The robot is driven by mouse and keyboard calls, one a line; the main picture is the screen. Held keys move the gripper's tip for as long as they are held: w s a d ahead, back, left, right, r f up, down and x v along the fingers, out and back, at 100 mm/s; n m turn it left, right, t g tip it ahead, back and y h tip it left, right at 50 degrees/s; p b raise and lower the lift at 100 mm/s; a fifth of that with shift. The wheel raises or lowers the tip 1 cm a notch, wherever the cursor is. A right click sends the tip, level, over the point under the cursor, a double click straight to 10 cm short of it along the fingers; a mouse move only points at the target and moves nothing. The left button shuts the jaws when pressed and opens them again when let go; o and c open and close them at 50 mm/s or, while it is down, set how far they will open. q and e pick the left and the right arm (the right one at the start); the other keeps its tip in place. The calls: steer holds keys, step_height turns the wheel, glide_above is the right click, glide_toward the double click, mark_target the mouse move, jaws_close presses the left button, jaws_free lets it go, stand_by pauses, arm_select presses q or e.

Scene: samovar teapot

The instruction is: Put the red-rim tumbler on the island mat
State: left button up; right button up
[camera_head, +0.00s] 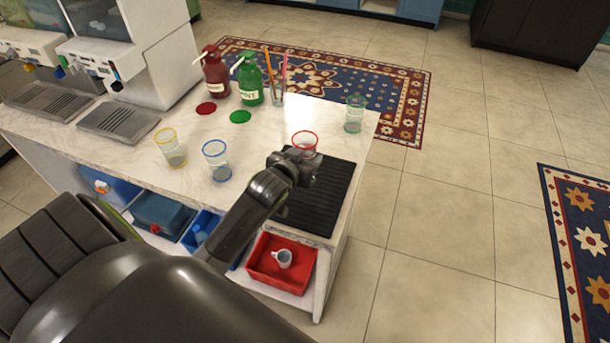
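The red-rim tumbler (305,140) is at the far edge of the black ribbed island mat (326,196), near the right end of the marble counter. Only its rim and upper wall show. My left gripper (303,160) is right at the tumbler, in front of it, and hides its lower part. The fingers are hidden, so I cannot tell whether they grip the tumbler, or whether its base touches the mat or counter. Much of the mat is bare; my arm covers its left part. My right gripper is not in view.
A blue-rim tumbler (216,160) and a yellow-rim tumbler (170,147) stand left. A green-rim tumbler (355,114) stands far right. Red (215,76) and green (250,84) pump bottles stand at the back. A red bin (262,269) with a mug (283,258) sits below.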

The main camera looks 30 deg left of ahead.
arm_select(q)
steer(key=shift+d+f, duration=0.1)
steer(key=shift+f, duration=2.75)
steer(key=shift+f, duration=0.15)
steer(key=o, duration=1.1)
steer(key=shift+s+r, duration=0.15)
steer(key=shift+r, duration=0.05)
steer(key=b+v, duration=0.1)
steer(key=v, duration=1)
steer(key=shift+s+d+r, duration=0.1)
steer(key=shift+s, duration=0.3)
